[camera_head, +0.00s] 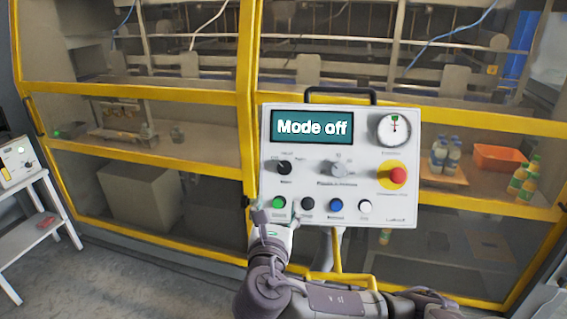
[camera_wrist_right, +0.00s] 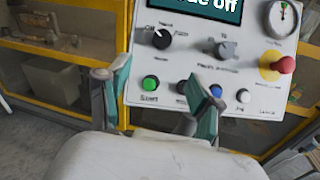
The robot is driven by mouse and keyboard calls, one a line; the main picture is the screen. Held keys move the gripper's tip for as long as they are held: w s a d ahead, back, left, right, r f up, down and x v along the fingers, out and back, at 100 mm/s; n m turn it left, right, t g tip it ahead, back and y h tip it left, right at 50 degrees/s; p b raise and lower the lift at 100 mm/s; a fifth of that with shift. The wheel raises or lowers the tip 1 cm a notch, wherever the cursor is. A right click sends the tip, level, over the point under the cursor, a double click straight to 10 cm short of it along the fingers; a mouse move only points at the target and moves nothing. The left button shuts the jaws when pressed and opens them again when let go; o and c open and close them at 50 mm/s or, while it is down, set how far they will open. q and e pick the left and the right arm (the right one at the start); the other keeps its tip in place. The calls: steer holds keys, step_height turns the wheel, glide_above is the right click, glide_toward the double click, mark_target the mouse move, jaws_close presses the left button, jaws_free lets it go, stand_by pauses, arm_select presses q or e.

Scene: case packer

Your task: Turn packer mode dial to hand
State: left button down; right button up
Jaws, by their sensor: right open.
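The mode dial (camera_head: 284,168) is a small black knob at the left of the white control panel (camera_head: 375,138). It also shows in the right wrist view (camera_wrist_right: 161,39), its pale mark towards the upper-left label. The panel's screen (camera_head: 312,127) reads "Mode off". My right gripper (camera_head: 274,212) is at the panel's lower left, below the dial and partly over the lower edge. In the right wrist view, its two green-padded fingers (camera_wrist_right: 160,97) are spread and empty, with the dial above and beyond them. The small labels around the dial are blurred. My left gripper is out of view.
Green (camera_head: 279,202), black, blue (camera_head: 336,205) and white buttons line the panel's bottom. A grey knob (camera_head: 338,169) and a red emergency stop (camera_head: 398,175) are right of the dial. A yellow-framed machine (camera_head: 245,85) stands behind. A white side table (camera_head: 40,205) is at left.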

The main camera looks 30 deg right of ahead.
mark_target(284, 168)
steer(key=b+x, duration=0.2)
steer(key=x, duration=0.2)
steer(key=b+x, duration=0.2)
steer(key=x, duration=0.2)
steer(key=b+x, duration=0.2)
steer(key=x, duration=0.2)
steer(key=shift+d+r, duration=0.25)
steer(key=shift+d, duration=0.1)
steer(key=shift+w+d+r+b, duration=0.15)
steer(key=shift+w+d+b, duration=0.15)
steer(key=shift+w, duration=0.25)
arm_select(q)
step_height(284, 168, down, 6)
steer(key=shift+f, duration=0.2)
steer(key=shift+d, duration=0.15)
arm_select(e)
steer(key=shift+c, duration=0.2)
steer(key=c, duration=1.1)
